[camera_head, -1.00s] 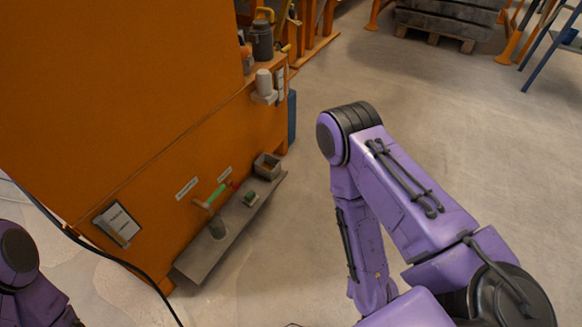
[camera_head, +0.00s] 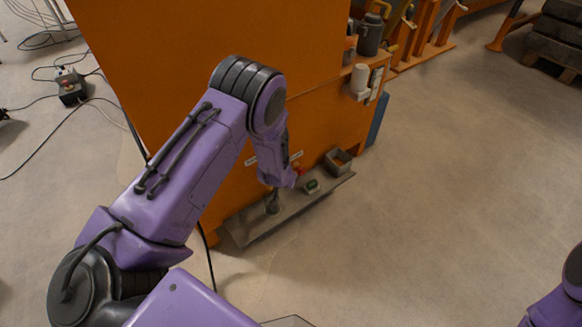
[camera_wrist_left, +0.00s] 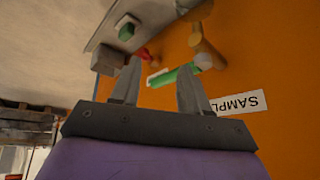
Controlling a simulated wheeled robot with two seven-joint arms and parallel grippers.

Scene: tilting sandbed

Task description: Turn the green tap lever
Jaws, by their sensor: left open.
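The green tap lever (camera_wrist_left: 176,76) shows in the left wrist view, a short green bar with pale ends, beside a brown tap pipe (camera_wrist_left: 205,52) on the orange panel (camera_wrist_left: 235,75). My left gripper (camera_wrist_left: 160,70) is open, its fingertips to either side of the lever in that picture. I cannot tell whether the lever lies fully between the fingers in depth; no contact shows. In the head view my left forearm hides the lever and the gripper. Only part of my right arm shows at the lower right edge; its gripper is out of view.
A grey shelf (camera_head: 245,232) runs along the panel's foot. It holds a grey cup (camera_head: 272,204), a small green block (camera_head: 312,186) and a grey box (camera_head: 338,161). A red part (camera_wrist_left: 143,54) is near the lever. Open floor lies to the right.

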